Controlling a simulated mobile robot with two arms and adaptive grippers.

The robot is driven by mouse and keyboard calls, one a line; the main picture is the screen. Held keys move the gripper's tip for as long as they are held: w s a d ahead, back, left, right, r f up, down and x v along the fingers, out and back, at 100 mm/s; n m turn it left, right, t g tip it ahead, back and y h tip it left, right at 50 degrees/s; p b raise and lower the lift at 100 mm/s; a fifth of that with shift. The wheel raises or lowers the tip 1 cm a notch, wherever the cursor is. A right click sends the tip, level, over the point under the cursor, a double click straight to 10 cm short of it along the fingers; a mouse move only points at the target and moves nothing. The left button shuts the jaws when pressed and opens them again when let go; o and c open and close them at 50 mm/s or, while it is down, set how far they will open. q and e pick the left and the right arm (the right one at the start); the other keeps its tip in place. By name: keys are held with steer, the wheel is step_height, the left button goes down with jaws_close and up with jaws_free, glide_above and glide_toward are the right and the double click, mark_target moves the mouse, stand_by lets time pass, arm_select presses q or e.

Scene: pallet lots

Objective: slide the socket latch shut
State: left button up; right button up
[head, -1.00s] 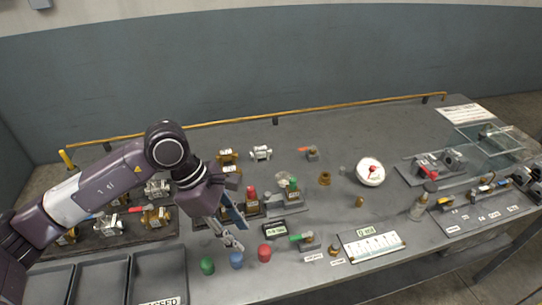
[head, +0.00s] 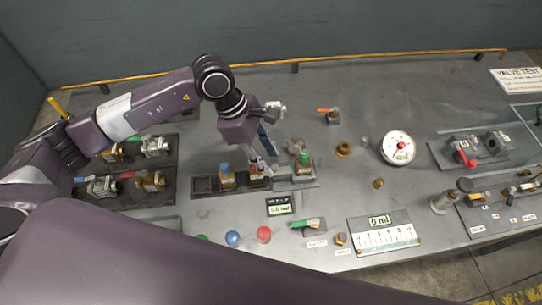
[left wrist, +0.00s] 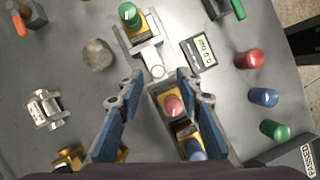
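A dark socket row (head: 203,185) runs across the bench and holds small brass-bodied blocks with a blue cap (head: 227,178), a red cap, and a green cap (head: 303,163). In the left wrist view, a silver metal piece (left wrist: 156,71), which looks like the socket latch, lies between the green-capped block (left wrist: 130,17) and the red-capped block (left wrist: 172,105). I cannot tell its exact position. My left gripper (head: 268,166) points down over the row; in its wrist view, the open fingers (left wrist: 158,88) stand either side of the red-capped block, with nothing clearly gripped. My right gripper is out of view.
A small display (head: 280,206) sits in front of the row. A tray of valves (head: 150,200) is left, a dial gauge (head: 397,148) right. The bench behind the row is mostly clear.

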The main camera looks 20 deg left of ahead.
mark_target(281, 168)
arm_select(q)
steer(key=shift+x, duration=0.9)
steer(key=shift+w+f, duration=0.15)
steer(key=shift+f, duration=0.05)
steer(key=c, duration=0.8)
jaws_close()
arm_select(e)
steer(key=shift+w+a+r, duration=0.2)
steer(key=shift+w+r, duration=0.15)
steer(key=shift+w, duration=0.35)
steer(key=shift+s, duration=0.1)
